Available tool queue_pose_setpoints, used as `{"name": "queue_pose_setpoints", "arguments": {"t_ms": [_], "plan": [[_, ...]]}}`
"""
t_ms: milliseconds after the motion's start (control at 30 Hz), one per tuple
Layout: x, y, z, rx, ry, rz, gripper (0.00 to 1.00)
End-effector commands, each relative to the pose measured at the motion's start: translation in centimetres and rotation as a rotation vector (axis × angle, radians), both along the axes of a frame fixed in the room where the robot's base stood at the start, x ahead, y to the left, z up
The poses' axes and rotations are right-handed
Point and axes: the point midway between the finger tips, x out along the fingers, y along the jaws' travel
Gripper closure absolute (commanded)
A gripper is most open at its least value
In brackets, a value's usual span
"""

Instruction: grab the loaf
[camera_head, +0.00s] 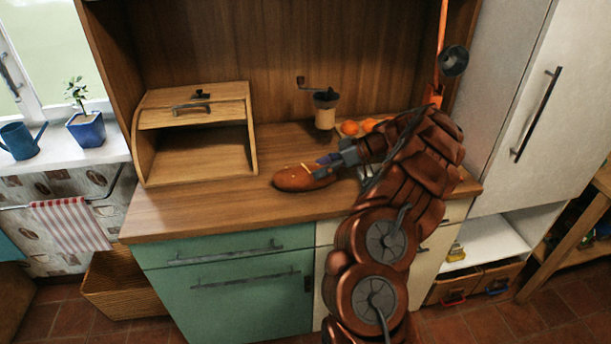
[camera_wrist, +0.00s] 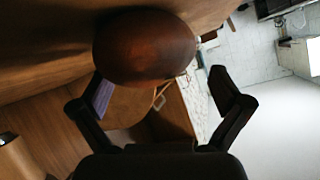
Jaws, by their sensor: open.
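The brown loaf (camera_head: 301,179) lies on the wooden counter, right of the open bread box. My gripper (camera_head: 322,167) is at the loaf's right end in the head view. In the wrist view the loaf (camera_wrist: 146,47) is large, just beyond the tips of my gripper (camera_wrist: 157,82). The two fingers are spread apart, with the loaf nearer the left finger. I cannot tell whether a finger touches the loaf. My arm hides part of the counter to the right.
A wooden bread box (camera_head: 196,132) with its front open stands left of the loaf. A coffee grinder (camera_head: 325,108) and some oranges (camera_head: 359,127) stand behind. The counter (camera_head: 215,201) in front of the bread box is clear. A tall white cabinet (camera_head: 528,100) stands at right.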

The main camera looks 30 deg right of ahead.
Motion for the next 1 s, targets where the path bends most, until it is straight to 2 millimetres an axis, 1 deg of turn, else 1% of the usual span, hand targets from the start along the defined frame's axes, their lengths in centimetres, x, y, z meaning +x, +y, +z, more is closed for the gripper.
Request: {"name": "queue_pose_setpoints", "arguments": {"t_ms": [200, 300, 500, 1000], "plan": [[1.1, 2.0, -1.3, 0.004, 0.003, 0.000, 0.00], [1.3, 2.2, -1.6, 0.001, 0.001, -0.002, 0.00], [1.3, 2.2, -1.7, 0.000, 0.000, -0.002, 0.01], [1.3, 2.2, -1.7, -0.001, 0.000, -0.002, 0.53]]}}
